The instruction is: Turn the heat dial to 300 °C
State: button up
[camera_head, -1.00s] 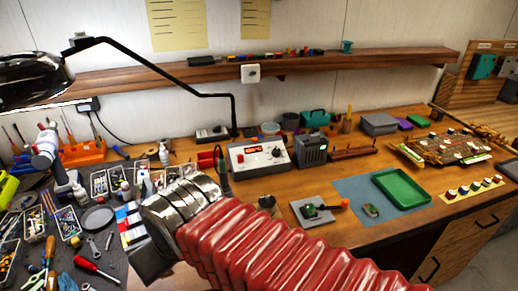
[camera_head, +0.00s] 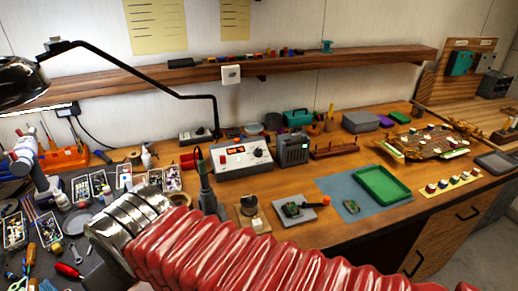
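The heat station is a pale grey box (camera_head: 230,170) on the wooden bench in the middle of the view. Its front has a small red-lit display (camera_head: 235,150), whose digits are too small to read for sure. A dark knob (camera_head: 258,153), which looks like the heat dial, sits right of the display. Its exact setting cannot be read. My red ribbed arm crosses the lower front, ending in a silver wrist at lower left, apart from the station. My gripper's fingers do not show.
A soldering iron (camera_head: 205,185) stands upright just left of and in front of the station. A dark grey box (camera_head: 292,150) stands close on its right. A green tray (camera_head: 383,186) lies on a blue mat. A black lamp arm (camera_head: 150,75) hangs over the left side.

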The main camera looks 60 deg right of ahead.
aim_at(258, 153)
jog(key=u, duration=0.05)
jog(key=k, duration=1.1)
jog(key=z, duration=0.4)
jog(key=i, duration=1)
jog(key=z, duration=0.05)
